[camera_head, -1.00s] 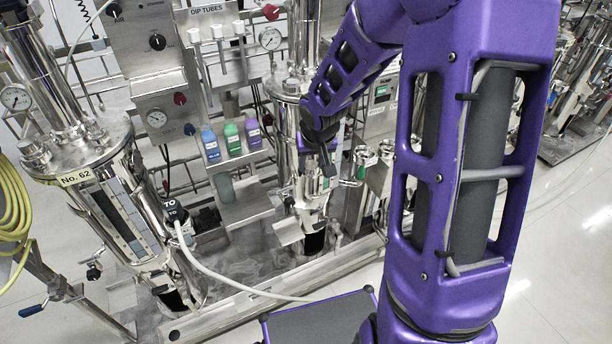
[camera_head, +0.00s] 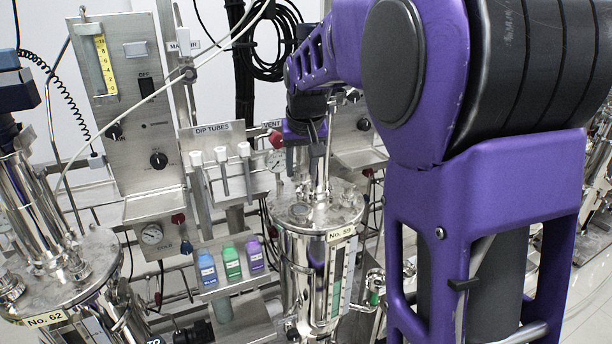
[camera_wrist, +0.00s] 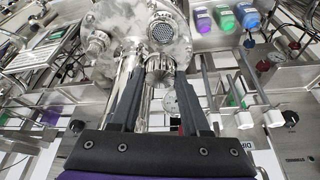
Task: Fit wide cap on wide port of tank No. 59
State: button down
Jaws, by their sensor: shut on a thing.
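Tank No. 59 (camera_head: 303,255) is a steel vessel with a flat round lid and a yellow label, in the middle of the head view. My gripper (camera_head: 305,165) is above the back of its lid, fingers down. In the wrist view my gripper (camera_wrist: 160,78) is shut on a shiny metal cap (camera_wrist: 159,70), held between the fingertips. A round port with a mesh-like opening (camera_wrist: 161,32) shows on the lid just beyond the cap. It looks uncovered. A round fitting (camera_head: 300,211) shows on the lid in the head view. The cap is not clear there.
Tank No. 62 (camera_head: 75,278) stands at the left. A dip tube rack (camera_head: 225,170) and a shelf with blue, green and purple bottles (camera_head: 231,262) are left of tank No. 59. A gauge (camera_head: 276,163) and a vertical column stand close to my gripper.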

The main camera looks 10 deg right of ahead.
aim_at(301, 183)
jog(key=shift+w+a+r, duration=0.1)
jog(key=shift+w, duration=0.15)
jog(key=shift+f+b, duration=2.8)
jog(key=shift+f, duration=0.5)
jog(key=shift+f+b, duration=0.55)
jog(key=shift+f, duration=0.3)
grip_release()
jog(key=shift+r+p, duration=3.25)
jog(key=shift+r, duration=0.75)
